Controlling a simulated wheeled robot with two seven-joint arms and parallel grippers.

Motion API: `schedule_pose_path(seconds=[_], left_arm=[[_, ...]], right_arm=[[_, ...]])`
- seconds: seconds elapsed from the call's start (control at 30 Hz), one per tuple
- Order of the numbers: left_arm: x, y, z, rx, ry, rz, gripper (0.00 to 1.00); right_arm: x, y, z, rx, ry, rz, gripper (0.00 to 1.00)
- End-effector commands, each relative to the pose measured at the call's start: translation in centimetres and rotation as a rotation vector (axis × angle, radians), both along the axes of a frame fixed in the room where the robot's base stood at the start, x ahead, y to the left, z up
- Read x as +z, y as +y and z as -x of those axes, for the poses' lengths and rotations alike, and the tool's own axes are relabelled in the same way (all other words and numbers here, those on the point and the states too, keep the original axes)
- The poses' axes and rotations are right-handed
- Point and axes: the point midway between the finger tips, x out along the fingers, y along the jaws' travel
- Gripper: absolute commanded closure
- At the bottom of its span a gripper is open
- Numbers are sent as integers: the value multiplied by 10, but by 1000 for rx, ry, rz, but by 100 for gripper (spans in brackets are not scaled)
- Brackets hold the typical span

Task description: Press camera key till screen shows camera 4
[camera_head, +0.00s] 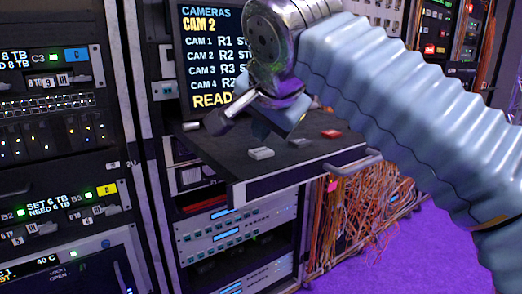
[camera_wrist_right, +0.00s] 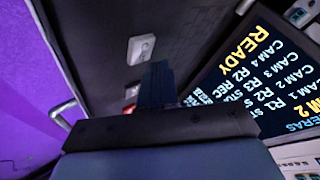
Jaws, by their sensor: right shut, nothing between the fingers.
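The screen (camera_head: 205,60) at the back of the shelf reads "CAMERAS", "CAM 2" in yellow, a list of CAM 1 to CAM 4, and "READY"; my right arm covers its right part. The screen also shows, turned, in the right wrist view (camera_wrist_right: 262,85). White keys (camera_head: 261,153) (camera_head: 300,142) and a red key (camera_head: 330,133) sit on the dark shelf. Their labels are too small to read. My right gripper (camera_head: 262,127) is shut and empty over the shelf, near the front white key. In the wrist view its fingers (camera_wrist_right: 157,82) appear beside a white key (camera_wrist_right: 141,48). Contact cannot be told. My left gripper is out of view.
The shelf has a front handle (camera_head: 352,165). Racks with lit panels (camera_head: 60,110) stand at left, and rack units (camera_head: 235,235) sit below the shelf. Orange cables (camera_head: 365,215) hang at right. The purple floor (camera_head: 400,265) is clear at lower right.

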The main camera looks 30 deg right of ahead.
Motion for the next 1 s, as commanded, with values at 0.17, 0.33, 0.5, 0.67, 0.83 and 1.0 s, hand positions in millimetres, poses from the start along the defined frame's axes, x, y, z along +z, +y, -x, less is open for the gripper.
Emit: schedule_pose_path(seconds=[0.17,0.33,0.5,0.67,0.83,1.0], left_arm=[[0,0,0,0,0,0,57],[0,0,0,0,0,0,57],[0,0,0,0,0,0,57],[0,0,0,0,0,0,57],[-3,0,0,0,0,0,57],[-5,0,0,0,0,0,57]], right_arm=[[0,0,0,0,0,0,100],[0,0,0,0,0,0,100],[0,0,0,0,0,0,100],[0,0,0,0,0,0,100],[-5,0,0,0,0,0,100],[-9,0,0,1,-1,0,100]])
